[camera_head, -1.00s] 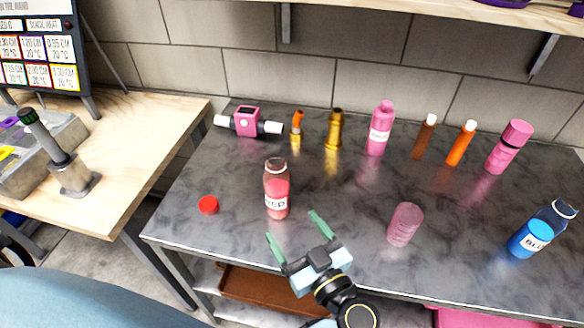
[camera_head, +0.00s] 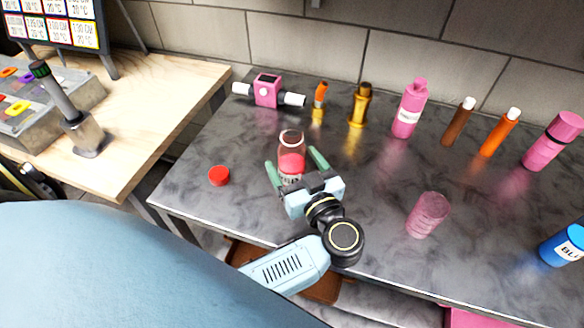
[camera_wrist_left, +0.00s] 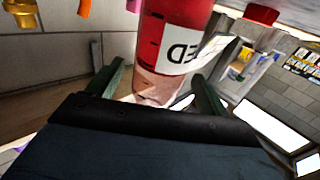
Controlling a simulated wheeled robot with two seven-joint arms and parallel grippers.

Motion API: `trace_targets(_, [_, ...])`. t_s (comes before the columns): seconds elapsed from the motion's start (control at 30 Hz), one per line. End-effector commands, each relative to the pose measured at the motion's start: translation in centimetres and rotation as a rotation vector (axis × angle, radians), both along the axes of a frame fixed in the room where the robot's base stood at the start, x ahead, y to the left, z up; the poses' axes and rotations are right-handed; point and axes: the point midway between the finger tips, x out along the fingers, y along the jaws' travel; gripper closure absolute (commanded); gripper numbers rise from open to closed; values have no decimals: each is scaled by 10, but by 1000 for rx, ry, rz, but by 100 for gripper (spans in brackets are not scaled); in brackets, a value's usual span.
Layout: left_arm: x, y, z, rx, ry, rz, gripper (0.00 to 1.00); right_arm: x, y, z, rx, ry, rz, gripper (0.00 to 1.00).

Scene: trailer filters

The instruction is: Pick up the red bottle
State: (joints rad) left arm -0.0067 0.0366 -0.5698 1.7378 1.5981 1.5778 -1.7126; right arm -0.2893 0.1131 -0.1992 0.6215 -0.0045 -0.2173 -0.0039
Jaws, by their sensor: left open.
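The red bottle (camera_head: 291,160) is a clear, uncapped bottle with red contents and a white label. It stands upright on the dark marbled table, left of its middle. My left gripper (camera_head: 293,172) is open, its two green fingers on either side of the bottle's lower part, which the gripper partly hides. In the left wrist view the bottle (camera_wrist_left: 174,40) fills the upper middle, between the open fingers and beyond the palm. I cannot tell whether a finger touches it. My right gripper does not show.
A red cap (camera_head: 219,176) lies left of the bottle. A pink cup (camera_head: 428,215) stands to the right. Behind are a pink device (camera_head: 267,91), a gold fitting (camera_head: 360,106), a pink bottle (camera_head: 410,108) and several tubes. A blue bottle (camera_head: 565,246) is at far right.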

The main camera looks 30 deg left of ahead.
Motion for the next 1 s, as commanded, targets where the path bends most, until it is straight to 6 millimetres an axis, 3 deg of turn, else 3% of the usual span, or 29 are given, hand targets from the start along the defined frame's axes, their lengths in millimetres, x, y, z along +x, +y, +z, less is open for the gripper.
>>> trace_targets(0.03, [4,5,-5,3,-5,1,21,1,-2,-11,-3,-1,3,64])
trace_targets(0.17, [13,18,-6,2,-4,2,21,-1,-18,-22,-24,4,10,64])
trace_targets(0.3, [19,28,-5,1,-2,0,21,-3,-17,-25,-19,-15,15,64])
trace_targets(0.57, [21,29,-5,0,0,0,21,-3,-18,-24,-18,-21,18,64])
trace_targets(1.0, [20,29,-7,1,1,0,77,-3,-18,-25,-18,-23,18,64])
